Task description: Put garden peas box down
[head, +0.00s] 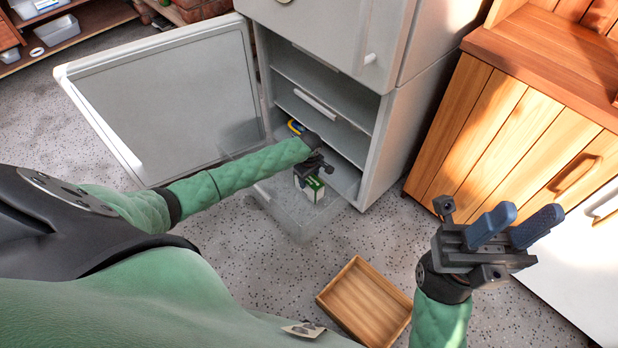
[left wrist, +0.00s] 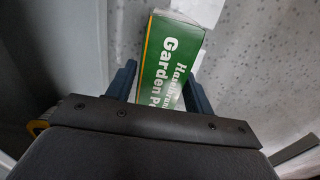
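The garden peas box (head: 308,188) is green and white. In the left wrist view its green label face (left wrist: 165,65) lies between my two blue fingers. My left gripper (head: 312,172) reaches down at the fridge's lower front, with its fingers on either side of the box and seemingly closed against it. The box is over or in a clear pulled-out drawer (head: 283,220); I cannot tell whether its underside touches the drawer floor. My right gripper (head: 530,213) is empty, with its blue fingers apart, at the right, away from the box.
The fridge door (head: 170,105) stands wide open at the left. Fridge shelves (head: 325,105) are above the drawer, with a yellow and blue item (head: 295,127) inside. A wooden tray (head: 365,300) lies on the floor. A wooden cabinet (head: 510,140) stands at the right.

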